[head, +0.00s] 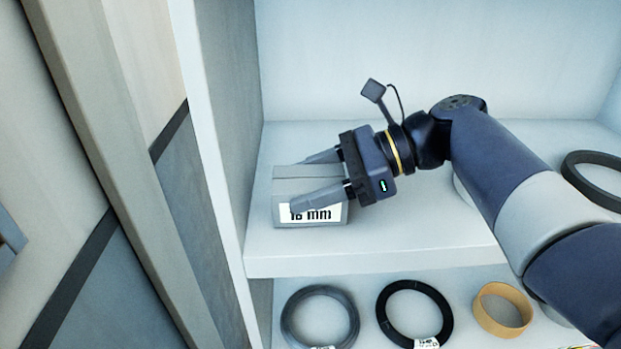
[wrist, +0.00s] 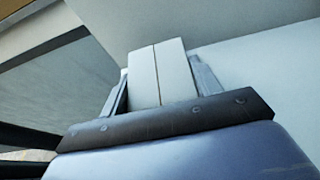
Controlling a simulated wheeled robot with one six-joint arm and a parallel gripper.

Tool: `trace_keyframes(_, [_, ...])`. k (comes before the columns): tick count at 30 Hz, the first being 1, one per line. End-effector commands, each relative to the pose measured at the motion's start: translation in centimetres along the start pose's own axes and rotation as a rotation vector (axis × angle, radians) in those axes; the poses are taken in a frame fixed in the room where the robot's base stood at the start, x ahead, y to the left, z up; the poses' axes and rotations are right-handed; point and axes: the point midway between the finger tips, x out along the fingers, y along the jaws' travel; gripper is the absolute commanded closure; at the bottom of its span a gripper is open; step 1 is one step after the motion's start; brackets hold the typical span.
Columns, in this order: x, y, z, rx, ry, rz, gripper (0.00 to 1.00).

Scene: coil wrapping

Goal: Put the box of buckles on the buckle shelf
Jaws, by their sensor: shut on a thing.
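The box of buckles (head: 293,217) is a small grey box with a white label reading "16 mm", in the head view at the left end of a white shelf (head: 420,238). My gripper (head: 318,182) reaches in from the right and is shut on the box, one finger on its near side and one on its far side. The box looks upright, at the shelf surface; whether it rests there or is just above I cannot tell. In the wrist view the box (wrist: 160,75) shows pale with a centre seam, between the two fingers (wrist: 158,85).
A side panel (head: 228,110) stands close left of the box. On the lower shelf lie a grey coil (head: 290,322), a black coil (head: 384,310) and a tan ring (head: 483,308). A dark ring (head: 590,182) lies at the right on the upper shelf. The shelf's middle is clear.

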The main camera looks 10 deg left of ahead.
Motion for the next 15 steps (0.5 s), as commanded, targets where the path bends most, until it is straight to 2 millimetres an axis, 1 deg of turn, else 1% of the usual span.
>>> trace_keyframes(6, [0.11, 0.0, -0.24, 0.0, -0.001, 0.0, 0.78])
trace_keyframes(7, [0.11, 0.0, -0.27, 0.0, 0.0, 0.0, 0.38])
trace_keyframes(14, [0.11, 0.0, -0.25, 0.0, 0.0, 0.0, 0.19])
trace_keyframes(15, [0.11, 0.0, -0.25, 0.0, 0.0, 0.0, 0.18])
